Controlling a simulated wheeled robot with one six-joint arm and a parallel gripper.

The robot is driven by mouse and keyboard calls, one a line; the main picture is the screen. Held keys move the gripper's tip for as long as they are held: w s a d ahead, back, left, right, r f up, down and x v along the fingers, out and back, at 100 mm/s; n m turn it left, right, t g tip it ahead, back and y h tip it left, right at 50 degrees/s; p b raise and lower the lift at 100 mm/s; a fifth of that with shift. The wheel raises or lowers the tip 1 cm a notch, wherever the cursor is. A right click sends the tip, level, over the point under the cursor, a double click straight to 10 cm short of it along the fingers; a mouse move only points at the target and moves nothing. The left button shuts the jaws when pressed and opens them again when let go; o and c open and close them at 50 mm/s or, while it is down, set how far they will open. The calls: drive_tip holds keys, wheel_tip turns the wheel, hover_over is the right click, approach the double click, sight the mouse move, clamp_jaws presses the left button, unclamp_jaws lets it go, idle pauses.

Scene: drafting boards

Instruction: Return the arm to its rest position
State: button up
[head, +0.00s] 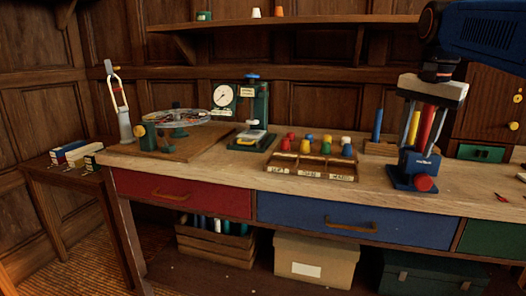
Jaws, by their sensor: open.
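My blue arm (487,28) comes in from the top right corner. My gripper (422,132), under a pale crossbar, points down above the right part of the workbench (235,178). It is open, with no object seen held in it. Below and around it in the picture are a blue device with a red knob (425,183) and upright coloured rods (413,127). The overlap hides the exact fingertips and whether anything touches.
A compartment tray with several coloured pegs (311,166) stands mid-bench. Left of it are a dial gauge stand (260,105) and a round disc device (176,117). A wooden rack with a blue rod (377,125) is close left of my gripper. A shelf (270,22) spans the wall.

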drive_tip(key=s+a+f+n+t, duration=0.1)
drive_tip(key=s+a+f+n, duration=0.1)
drive_tip(key=s+f, duration=0.4)
drive_tip(key=s+a+f+n+t, duration=0.1)
drive_tip(key=s+a+f+n, duration=0.2)
drive_tip(key=s+f, duration=0.4)
drive_tip(key=s+a+f+n+t, duration=0.1)
drive_tip(key=s+f+n, duration=0.4)
drive_tip(key=f, duration=1.1)
drive_tip(key=shift+s+a, duration=0.65)
drive_tip(key=shift+s, duration=0.6)
